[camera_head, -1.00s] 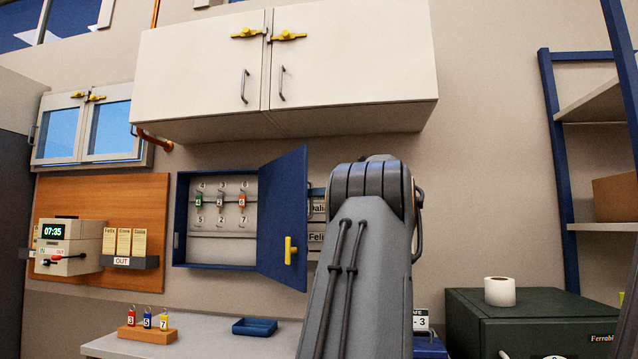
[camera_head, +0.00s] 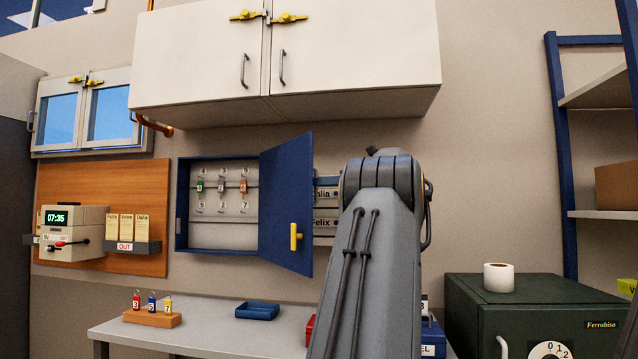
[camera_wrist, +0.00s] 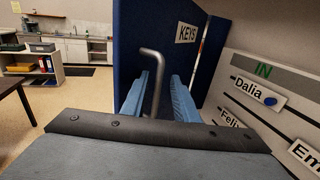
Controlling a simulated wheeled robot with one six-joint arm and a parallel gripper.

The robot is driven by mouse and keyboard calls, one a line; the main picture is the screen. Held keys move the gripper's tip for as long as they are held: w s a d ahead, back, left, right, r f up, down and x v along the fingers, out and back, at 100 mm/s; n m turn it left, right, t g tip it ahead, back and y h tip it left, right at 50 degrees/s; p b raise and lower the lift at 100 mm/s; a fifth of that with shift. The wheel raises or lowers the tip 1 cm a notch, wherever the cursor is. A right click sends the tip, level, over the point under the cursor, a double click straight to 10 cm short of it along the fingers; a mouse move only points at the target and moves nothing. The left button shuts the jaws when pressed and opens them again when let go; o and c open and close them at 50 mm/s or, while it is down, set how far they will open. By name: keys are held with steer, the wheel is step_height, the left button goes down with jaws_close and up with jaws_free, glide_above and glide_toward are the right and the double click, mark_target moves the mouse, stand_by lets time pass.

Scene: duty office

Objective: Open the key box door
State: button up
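The blue key box (camera_head: 182,215) on the wall stands open. Its door (camera_head: 284,205) is swung out to the right, with a yellow latch (camera_head: 295,237) on its inner side. Numbered hooks and a few tagged keys show inside. In the wrist view the door's outer face (camera_wrist: 128,40) carries a KEYS label and a bent grey handle (camera_wrist: 152,56). My gripper (camera_wrist: 158,92) is at this face, its two light blue fingers apart on either side of the handle, with a gap visible. In the head view my gripper is hidden.
A name board (camera_wrist: 265,105) is close on the right in the wrist view. White wall cabinets (camera_head: 340,65) hang above. Below are a grey table (camera_head: 215,335) with a key stand (camera_head: 153,319) and blue tray (camera_head: 257,311). A dark green safe (camera_head: 545,310) stands at right.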

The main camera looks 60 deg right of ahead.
steer(key=s+b, duration=0.1)
steer(key=s, duration=0.6)
steer(key=shift+s, duration=0.35)
steer(key=shift+d, duration=0.1)
stand_by(0.4)
